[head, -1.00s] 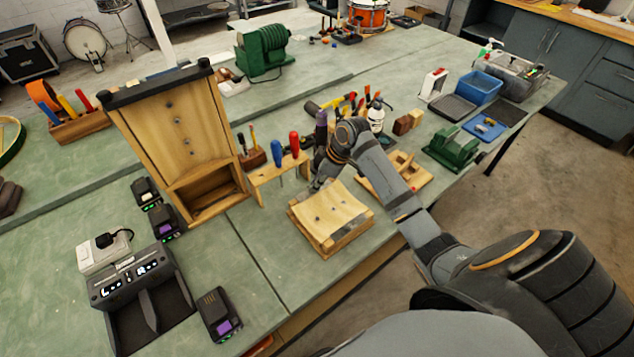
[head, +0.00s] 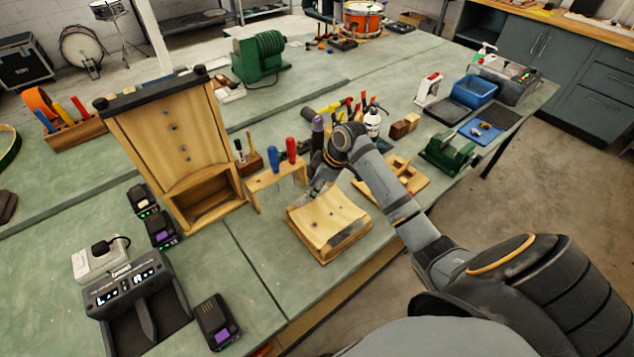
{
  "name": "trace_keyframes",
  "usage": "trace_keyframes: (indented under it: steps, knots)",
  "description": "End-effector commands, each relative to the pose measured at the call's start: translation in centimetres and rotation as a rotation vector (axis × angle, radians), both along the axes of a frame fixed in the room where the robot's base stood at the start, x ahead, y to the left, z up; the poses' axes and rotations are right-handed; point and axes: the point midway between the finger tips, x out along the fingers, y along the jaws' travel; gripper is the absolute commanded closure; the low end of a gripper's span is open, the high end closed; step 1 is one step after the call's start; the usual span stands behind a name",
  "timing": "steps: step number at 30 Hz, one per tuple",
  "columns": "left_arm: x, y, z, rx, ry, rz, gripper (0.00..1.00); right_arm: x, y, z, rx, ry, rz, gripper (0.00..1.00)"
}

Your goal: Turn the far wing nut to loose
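A small wooden cradle with a curved top (head: 330,222) sits near the front edge of the bench. Small dark spots show on its top, too small to tell as wing nuts. I cannot make out the far wing nut; my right arm and gripper cover the area by the cradle's far edge. My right gripper (head: 321,184) points down at that far edge. Its fingers are small and partly hidden by its own wrist, so I cannot tell whether they are open or touching anything. My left gripper is out of view.
A wooden rack with blue and red screwdrivers (head: 276,180) stands just left of my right gripper. A tall wooden stand (head: 172,135) is farther left. A notched wooden piece (head: 405,182) and a green vise (head: 447,152) lie right. Bare bench lies left of the cradle.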

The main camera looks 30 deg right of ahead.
Motion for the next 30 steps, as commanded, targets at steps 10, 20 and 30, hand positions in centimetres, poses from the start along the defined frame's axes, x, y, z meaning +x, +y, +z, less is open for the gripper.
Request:
trace_keyframes:
  steps: [10,20,30]
  knots:
    - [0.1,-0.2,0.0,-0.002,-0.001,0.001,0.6,-1.9,-2.3,7.0,-0.008,-0.003,0.001,0.65]
    - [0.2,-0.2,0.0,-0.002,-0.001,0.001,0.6,-3.0,-3.3,10.8,-0.001,-0.001,0.001,0.65]
    - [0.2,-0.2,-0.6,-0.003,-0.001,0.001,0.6,-2.5,-4.0,10.4,-0.002,0.0,-0.046,0.65]
